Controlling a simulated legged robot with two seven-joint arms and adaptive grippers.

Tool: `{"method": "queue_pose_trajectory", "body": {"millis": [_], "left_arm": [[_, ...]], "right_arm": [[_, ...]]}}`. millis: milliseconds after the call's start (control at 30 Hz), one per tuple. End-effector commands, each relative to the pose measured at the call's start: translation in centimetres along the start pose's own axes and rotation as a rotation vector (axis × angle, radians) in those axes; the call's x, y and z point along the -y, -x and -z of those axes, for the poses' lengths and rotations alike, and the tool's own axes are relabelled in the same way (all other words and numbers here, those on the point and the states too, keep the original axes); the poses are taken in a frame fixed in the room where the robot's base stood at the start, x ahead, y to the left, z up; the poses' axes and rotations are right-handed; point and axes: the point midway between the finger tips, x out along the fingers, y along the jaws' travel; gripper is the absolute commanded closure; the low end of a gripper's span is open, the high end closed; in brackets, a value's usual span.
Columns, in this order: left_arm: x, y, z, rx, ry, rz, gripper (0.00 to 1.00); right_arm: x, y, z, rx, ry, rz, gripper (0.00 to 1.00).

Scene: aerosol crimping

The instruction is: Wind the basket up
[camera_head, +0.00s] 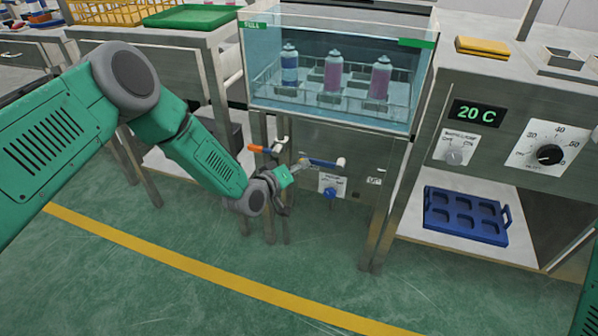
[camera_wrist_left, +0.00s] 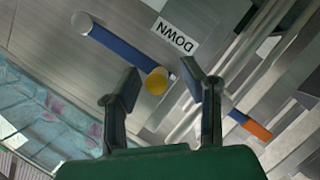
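The wire basket (camera_head: 262,88) stands inside the glass-sided tank (camera_head: 330,122) in the head view. It holds three spray cans, one blue (camera_head: 290,68) and two pinkish. Whether water covers it is hard to tell. Contact cannot be told. My right gripper is out of view.
An orange-ended handle (camera_head: 258,149) is left of the bar, and a blue knob (camera_head: 330,193) is below. A DOWN label (camera_wrist_left: 176,37) shows in the wrist view. A control bench with dial (camera_head: 549,154) and blue tray (camera_head: 466,215) stands right. The floor in front is clear.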

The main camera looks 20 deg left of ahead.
Motion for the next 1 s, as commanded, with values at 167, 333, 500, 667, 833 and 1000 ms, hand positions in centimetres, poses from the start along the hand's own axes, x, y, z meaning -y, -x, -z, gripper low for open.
{"method": "queue_pose_trajectory", "body": {"millis": [167,333,500,667,833,1000], "left_arm": [[0.02,-0.71,0.05,-0.001,0.001,0.0,0.64],[0.01,-0.71,0.07,0.0,0.001,0.0,0.64],[0.04,-0.69,0.06,0.0,0.001,0.0,1.0],[0.12,-0.67,0.06,0.0,0.001,0.002,1.0],[0.19,-0.48,0.43,0.0,-0.015,0.009,1.0],[0.34,-0.3,0.79,-0.001,-0.032,0.017,1.0]], "right_arm": [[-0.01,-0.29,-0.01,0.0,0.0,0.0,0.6],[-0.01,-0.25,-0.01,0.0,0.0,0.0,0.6],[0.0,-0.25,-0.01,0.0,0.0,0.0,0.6],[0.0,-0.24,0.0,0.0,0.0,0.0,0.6],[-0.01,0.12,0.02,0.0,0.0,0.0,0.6],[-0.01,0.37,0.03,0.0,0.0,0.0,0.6]]}}
